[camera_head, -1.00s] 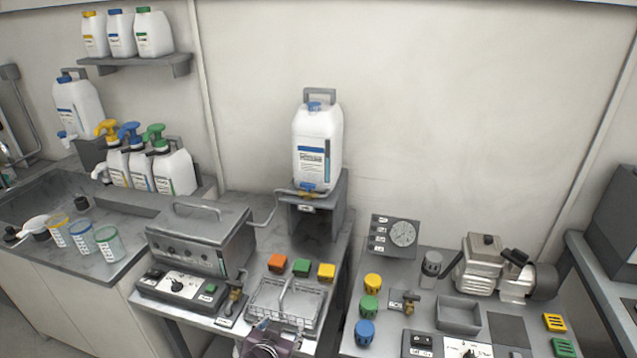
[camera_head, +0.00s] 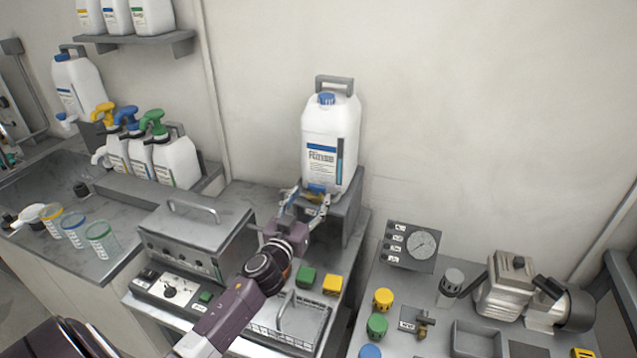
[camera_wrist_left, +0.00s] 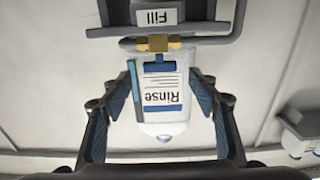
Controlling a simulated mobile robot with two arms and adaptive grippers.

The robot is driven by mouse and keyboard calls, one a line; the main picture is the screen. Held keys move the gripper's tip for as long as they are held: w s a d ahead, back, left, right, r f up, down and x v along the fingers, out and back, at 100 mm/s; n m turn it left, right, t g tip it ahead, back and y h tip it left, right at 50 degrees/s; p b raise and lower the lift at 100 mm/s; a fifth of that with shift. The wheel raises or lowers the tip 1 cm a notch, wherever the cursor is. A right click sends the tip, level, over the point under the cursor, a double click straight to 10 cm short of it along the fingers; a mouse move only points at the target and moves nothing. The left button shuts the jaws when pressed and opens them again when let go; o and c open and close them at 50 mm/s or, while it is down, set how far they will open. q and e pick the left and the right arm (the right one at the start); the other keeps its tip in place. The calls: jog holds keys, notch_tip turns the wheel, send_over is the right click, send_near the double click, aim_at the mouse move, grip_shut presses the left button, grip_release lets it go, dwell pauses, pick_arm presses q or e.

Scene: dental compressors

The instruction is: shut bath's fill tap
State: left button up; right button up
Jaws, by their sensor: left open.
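The fill tap, a small brass body with a blue handle (camera_wrist_left: 158,63), is at the foot of the white rinse jug (camera_head: 325,135); in the head view its blue and yellow show partly behind my fingers (camera_head: 316,188). The wrist view is upside down, with a "Fill" label (camera_wrist_left: 157,17) above the brass. My left gripper (camera_head: 308,202) is open just in front of the tap; in the wrist view its fingers (camera_wrist_left: 162,88) stand on both sides of the handle's line, apart from it. The grey bath (camera_head: 185,245) is left of my arm. My right gripper is not in view.
The jug sits on a grey stand (camera_head: 345,210) with a pipe on its left. Pump bottles (camera_head: 175,160) stand at left.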

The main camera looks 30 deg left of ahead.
aim_at(316, 188)
pick_arm(q)
jog(key=x, duration=0.4)
jog(key=shift+r, duration=0.1)
jog(key=shift+w+a+f, duration=0.15)
jog(key=shift+w, duration=0.3)
jog(key=shift+w+a+f, duration=0.1)
jog(key=shift+w, duration=0.35)
jog(key=shift+r, duration=0.1)
jog(key=shift+w, duration=0.1)
jog(key=c, duration=0.9)
jog(key=shift+c, duration=1.3)
jog(key=shift+p, duration=0.3)
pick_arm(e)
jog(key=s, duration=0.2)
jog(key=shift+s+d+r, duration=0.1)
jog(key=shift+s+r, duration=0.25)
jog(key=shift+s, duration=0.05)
